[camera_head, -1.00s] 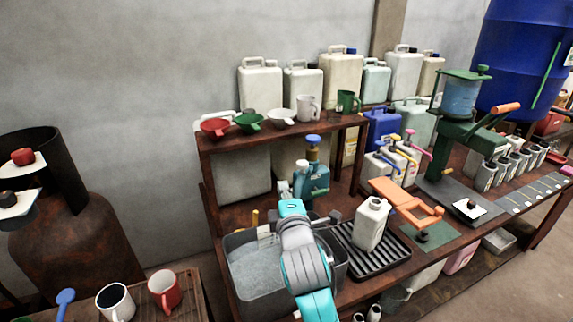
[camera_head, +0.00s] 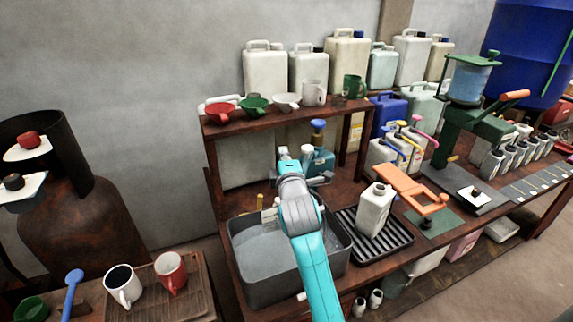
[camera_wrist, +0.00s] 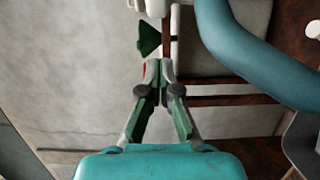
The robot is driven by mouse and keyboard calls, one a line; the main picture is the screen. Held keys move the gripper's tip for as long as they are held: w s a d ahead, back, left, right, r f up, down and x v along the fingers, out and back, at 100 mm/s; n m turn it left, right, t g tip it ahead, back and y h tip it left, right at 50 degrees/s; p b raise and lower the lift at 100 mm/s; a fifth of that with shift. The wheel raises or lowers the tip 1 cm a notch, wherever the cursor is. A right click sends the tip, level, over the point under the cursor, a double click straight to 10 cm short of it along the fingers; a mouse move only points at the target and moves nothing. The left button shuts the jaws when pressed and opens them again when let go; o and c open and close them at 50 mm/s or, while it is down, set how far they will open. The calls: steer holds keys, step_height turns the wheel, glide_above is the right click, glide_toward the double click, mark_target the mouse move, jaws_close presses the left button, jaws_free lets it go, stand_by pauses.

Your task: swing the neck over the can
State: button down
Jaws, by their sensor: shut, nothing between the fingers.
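A white can (camera_head: 375,210) stands upright on a black ribbed tray (camera_head: 347,240) on the bench. My gripper (camera_wrist: 158,65) is shut and empty in the wrist view, left of a large curved teal shape (camera_wrist: 245,55).
A grey basin (camera_head: 238,265) lies left of the tray. An orange clamp (camera_head: 405,188) is right of the can. A wooden shelf (camera_head: 270,116) with funnels and mugs stands above the bottle. A green funnel (camera_wrist: 149,37) shows beyond my fingertips.

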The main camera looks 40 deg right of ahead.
mark_target(309, 163)
steer(key=shift+s+d, duration=0.35)
steer(key=shift+d, duration=0.55)
steer(key=shift+s+d, duration=0.35)
steer(key=shift+d, duration=0.55)
steer(key=shift+s, duration=0.1)
